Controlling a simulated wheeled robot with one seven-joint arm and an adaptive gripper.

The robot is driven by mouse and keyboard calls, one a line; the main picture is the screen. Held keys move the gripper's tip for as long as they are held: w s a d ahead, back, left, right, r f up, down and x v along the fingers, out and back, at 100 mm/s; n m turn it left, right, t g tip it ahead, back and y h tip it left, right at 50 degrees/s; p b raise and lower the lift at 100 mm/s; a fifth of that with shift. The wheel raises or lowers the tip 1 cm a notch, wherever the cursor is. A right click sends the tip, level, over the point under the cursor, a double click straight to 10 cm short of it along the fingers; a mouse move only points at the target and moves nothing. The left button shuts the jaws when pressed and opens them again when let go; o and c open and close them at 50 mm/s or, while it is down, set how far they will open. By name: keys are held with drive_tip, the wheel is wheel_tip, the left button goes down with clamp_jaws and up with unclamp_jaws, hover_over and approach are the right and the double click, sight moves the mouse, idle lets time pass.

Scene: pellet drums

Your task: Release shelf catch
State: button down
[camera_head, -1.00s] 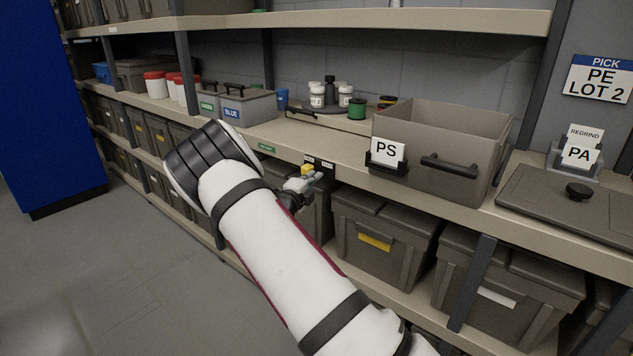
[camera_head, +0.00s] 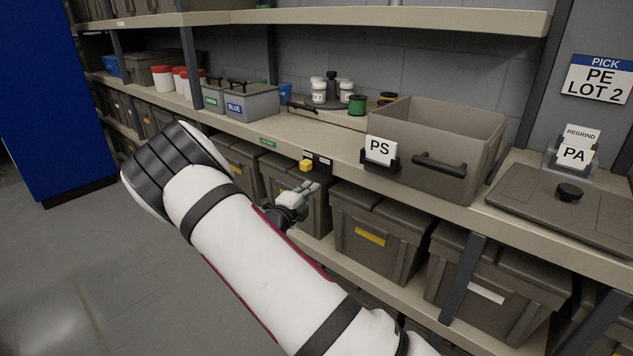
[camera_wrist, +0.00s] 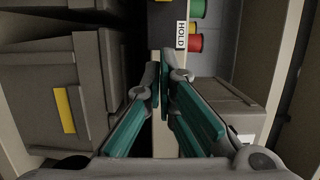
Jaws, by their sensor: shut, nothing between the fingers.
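The shelf catch looks to be the small yellow block (camera_head: 306,165) on the front edge of the middle shelf, next to black-and-white labels. My gripper (camera_head: 316,187) is just below and slightly right of it in the head view, apart from it, in front of the lower bins. In the wrist view the fingers (camera_wrist: 160,80) are shut, with nothing held. A white HOLD label (camera_wrist: 181,35) shows beyond the fingertips.
An open grey bin (camera_head: 440,140) with a PS card (camera_head: 380,150) stands on the middle shelf at right. A turntable with white jars (camera_head: 319,92) and a green spool (camera_head: 357,105) is behind. Lidded bins (camera_head: 377,235) fill the shelf below. The floor at left is clear.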

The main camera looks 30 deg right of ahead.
drive_tip(key=shift+v, duration=1.2)
drive_tip(key=s+d+r+m+g+y+p, duration=0.15)
drive_tip(key=s+r+m+g, duration=0.35)
drive_tip(key=s+r+m, duration=0.5)
drive_tip(key=s+d+r+m+g+y+p, duration=0.1)
drive_tip(key=s+r+m+g+y+p, duration=0.3)
drive_tip(key=s+m, duration=0.9)
drive_tip(key=s+a+r+m+t+y+p, duration=0.1)
drive_tip(key=s+a+r+m+y, duration=0.3)
drive_tip(key=s+a+m, duration=0.5)
drive_tip(key=s+a+r+m+t+y+p, duration=0.2)
drive_tip(key=s+a+r+m+y, duration=0.3)
drive_tip(key=s, duration=0.9)
drive_tip(key=a+r+m, duration=0.3)
drive_tip(key=a+m, duration=0.1)
drive_tip(key=m, duration=0.1)
drive_tip(key=shift+s+a+r+m, duration=0.25)
drive_tip(key=shift+s+a+m, duration=0.05)
drive_tip(key=shift+s+m, duration=0.1)
drive_tip(key=shift+y, duration=0.25)
